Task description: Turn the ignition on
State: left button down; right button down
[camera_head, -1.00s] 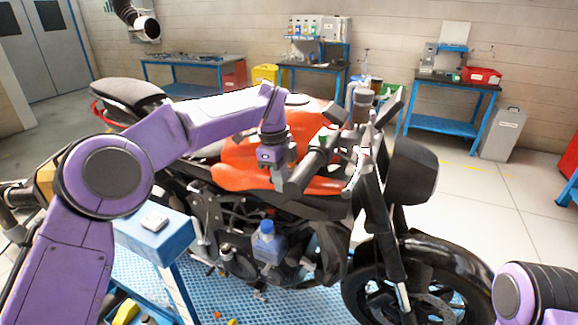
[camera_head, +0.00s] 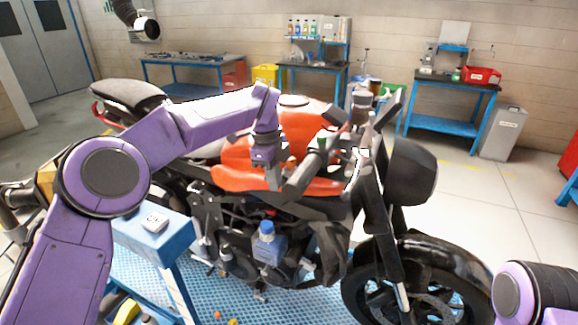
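The motorcycle (camera_head: 330,185) stands across the middle, with an orange tank (camera_head: 305,122) and its front wheel at the lower right. Its handlebar (camera_head: 306,172) and the area around the steering head (camera_head: 355,130) show beside the tank. The ignition itself is too small or hidden to make out. My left gripper (camera_head: 273,182) points down in front of the orange tank, just left of the near handlebar grip. Its fingers are small and dark, and I cannot tell whether they are open or whether they touch anything. My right gripper is out of view; only part of my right arm shows at the lower right.
A blue stand (camera_head: 152,238) with a small white box (camera_head: 154,222) is at the left, under my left arm. Blue workbenches (camera_head: 440,122) line the back wall. Open floor lies to the right.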

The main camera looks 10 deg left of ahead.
pick_arm(q)
jog(key=shift+w+a, duration=0.2)
jog(key=shift+a, duration=0.2)
jog(key=shift+w+a+p, duration=0.35)
jog(key=shift+a+p, duration=0.1)
jog(key=shift+p, duration=0.35)
jog(key=shift+a, duration=0.2)
jog(key=shift+d, duration=0.15)
notch_tip(320, 180, up, 9)
jog(key=p, duration=0.6)
jog(key=shift+s+d, duration=0.35)
jog(key=shift+d, duration=0.05)
